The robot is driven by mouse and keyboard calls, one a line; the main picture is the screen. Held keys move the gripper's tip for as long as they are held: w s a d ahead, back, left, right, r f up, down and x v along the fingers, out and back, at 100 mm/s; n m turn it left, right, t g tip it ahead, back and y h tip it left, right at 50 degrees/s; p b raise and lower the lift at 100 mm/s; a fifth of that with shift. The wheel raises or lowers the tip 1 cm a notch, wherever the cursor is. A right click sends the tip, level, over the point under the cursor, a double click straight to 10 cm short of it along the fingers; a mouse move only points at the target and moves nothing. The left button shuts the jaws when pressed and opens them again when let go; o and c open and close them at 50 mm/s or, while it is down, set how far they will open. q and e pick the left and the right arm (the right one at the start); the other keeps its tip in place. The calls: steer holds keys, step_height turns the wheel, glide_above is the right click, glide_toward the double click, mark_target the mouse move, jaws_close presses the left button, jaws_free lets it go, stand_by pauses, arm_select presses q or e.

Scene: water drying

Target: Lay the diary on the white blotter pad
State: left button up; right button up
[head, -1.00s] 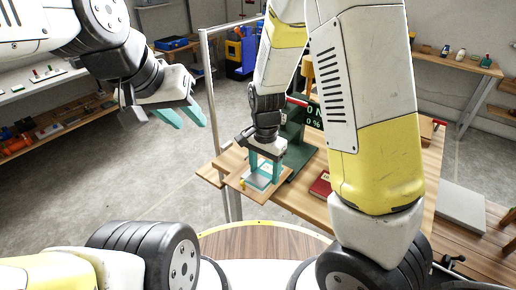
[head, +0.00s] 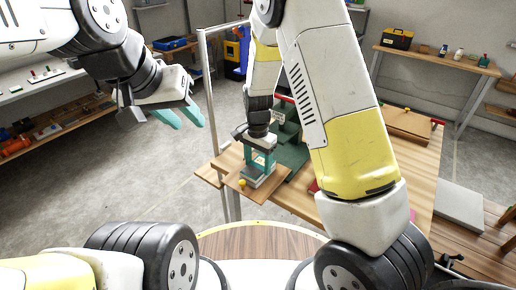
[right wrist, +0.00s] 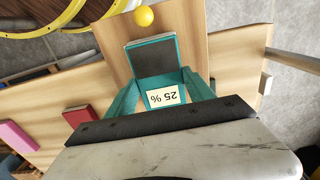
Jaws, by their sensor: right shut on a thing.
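My right gripper (head: 260,160) is shut on a dark grey slab with teal edges (right wrist: 152,55), low over a wooden board. A red book-like thing (right wrist: 80,115) lies on the bench, with a flat pink thing (right wrist: 30,138) farther left. In the head view my right arm mostly hides both. I cannot make out the white blotter pad. My left gripper (head: 192,120) is open and empty, off the bench.
The wooden board (right wrist: 195,30) carries a small yellow ball (head: 242,183), close to the held slab. A green device (head: 290,148) stands just behind my right gripper. A metal post (head: 212,100) rises left of the bench. A light grey slab (head: 460,205) lies at the right.

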steer(key=shift+f, duration=0.1)
steer(key=o, duration=1.4)
step_height(320, 180, up, 11)
step_height(320, 180, up, 13)
steer(key=n+t+y, duration=0.2)
steer(key=n+y, duration=0.1)
glide_above(258, 166)
steer(key=s+d, duration=0.7)
steer(key=d, duration=0.1)
steer(key=s+d+r+n+t, duration=0.2)
steer(key=s+d+r, duration=0.1)
steer(key=s, duration=0.3)
steer(key=s+d+r+n+t, duration=0.2)
steer(key=s+d+r, duration=0.1)
steer(key=s, duration=0.3)
steer(key=shift+s+n+h, duration=0.3)
steer(key=shift+n+h, duration=0.1)
steer(key=shift+d, duration=0.1)
